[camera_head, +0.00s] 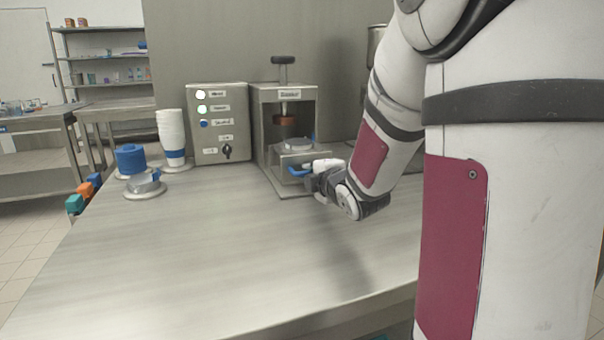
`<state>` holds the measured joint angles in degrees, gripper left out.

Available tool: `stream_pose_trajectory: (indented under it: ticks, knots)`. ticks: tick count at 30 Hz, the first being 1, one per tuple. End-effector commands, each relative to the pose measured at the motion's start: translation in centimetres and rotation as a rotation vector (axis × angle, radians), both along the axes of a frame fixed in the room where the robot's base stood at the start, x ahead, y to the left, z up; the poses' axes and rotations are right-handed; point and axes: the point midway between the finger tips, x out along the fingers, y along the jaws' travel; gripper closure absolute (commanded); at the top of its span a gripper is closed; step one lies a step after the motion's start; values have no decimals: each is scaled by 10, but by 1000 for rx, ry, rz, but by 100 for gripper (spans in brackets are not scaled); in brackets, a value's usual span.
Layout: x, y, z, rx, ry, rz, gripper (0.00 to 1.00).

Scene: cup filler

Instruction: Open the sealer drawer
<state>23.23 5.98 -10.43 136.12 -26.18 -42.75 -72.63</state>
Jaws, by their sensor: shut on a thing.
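The sealer (288,95) is a grey metal frame with a label on its top and a plunger with a dark knob above. Its drawer (296,155) sits in the lower part of the frame, with a pale round piece (299,144) on it. A blue handle (299,171) shows at the drawer's front. My gripper (306,174) is at this handle from the right, shut on it. The fingertips are small in view and partly hidden by the wrist. I cannot tell exactly how far out the drawer stands.
A control box (222,150) with lights and a knob stands left of the sealer. A stack of white cups (171,130), blue lids (130,157) and a metal piece (145,185) stand at the left. The table's front and middle (190,260) are clear.

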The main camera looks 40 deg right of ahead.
Motion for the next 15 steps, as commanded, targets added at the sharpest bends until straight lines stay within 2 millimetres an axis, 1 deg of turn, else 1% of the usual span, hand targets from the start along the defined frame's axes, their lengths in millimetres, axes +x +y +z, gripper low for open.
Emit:
stream_pose_trajectory:
  ticks: [1, 6, 10, 15]
  knots:
    - [-8, 2, -2, 0, 1, -1, 100]
    - [-26, 7, -2, 1, 2, -1, 100]
    - [-32, 9, -1, 1, 3, 0, 100]
    - [-34, 9, -1, 1, 4, 0, 100]
